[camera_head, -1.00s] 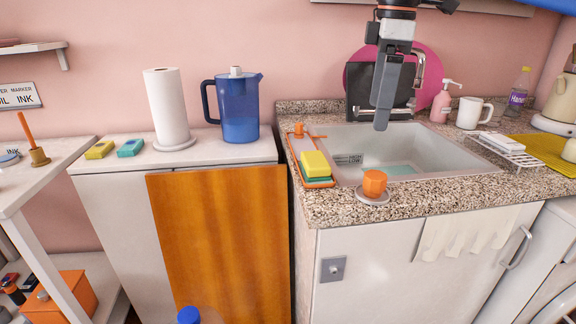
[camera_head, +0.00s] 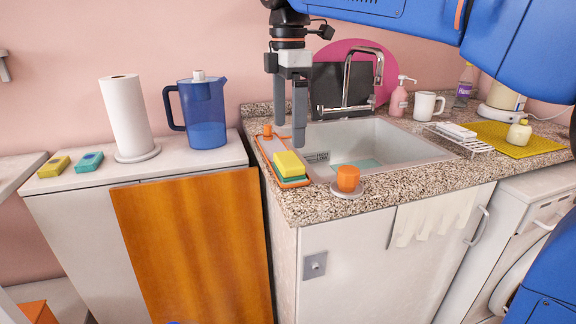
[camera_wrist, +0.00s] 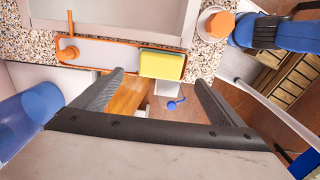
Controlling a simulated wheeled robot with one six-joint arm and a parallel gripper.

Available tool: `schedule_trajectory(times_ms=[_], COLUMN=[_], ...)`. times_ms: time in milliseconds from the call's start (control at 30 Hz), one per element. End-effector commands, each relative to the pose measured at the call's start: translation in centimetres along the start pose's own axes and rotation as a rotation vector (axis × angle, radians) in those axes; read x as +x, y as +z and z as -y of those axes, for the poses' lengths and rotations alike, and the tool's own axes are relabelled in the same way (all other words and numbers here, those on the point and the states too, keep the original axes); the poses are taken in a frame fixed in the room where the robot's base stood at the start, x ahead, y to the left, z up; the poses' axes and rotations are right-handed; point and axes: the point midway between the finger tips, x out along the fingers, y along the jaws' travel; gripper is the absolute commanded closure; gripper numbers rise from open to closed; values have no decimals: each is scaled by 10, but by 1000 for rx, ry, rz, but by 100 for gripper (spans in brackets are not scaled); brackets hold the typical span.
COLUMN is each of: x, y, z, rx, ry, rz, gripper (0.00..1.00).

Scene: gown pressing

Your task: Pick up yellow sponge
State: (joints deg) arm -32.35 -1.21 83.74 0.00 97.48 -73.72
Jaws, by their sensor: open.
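A yellow sponge (camera_head: 289,163) lies on a green one (camera_head: 294,179) in the orange-rimmed tray (camera_head: 263,157) at the sink's left edge. In the wrist view the yellow sponge (camera_wrist: 161,65) shows between and just beyond my fingertips. My gripper (camera_head: 289,133) is open and empty, pointing down above the tray, with a gap above the sponge. It also shows in the wrist view (camera_wrist: 159,77). Another yellow sponge (camera_head: 54,167) lies on the left cabinet beside a teal one (camera_head: 89,162).
An orange cup (camera_head: 347,178) stands on the counter right of the tray. The sink (camera_head: 420,150) with its tap (camera_head: 347,85) is behind. A blue pitcher (camera_head: 204,112) and a paper roll (camera_head: 126,115) stand on the left cabinet.

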Motion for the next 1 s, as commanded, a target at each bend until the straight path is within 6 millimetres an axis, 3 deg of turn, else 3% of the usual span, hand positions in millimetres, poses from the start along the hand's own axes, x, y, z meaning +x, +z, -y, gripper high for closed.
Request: schedule_trajectory(times_ms=[100,367,700,1000], x=[18,34,75,83], y=[0,0,0,0], z=[0,0,2,1], rx=[0,0,1,1], ry=[-2,0,-1,0], rz=[1,0,0,0], gripper=[8,8,8,8])
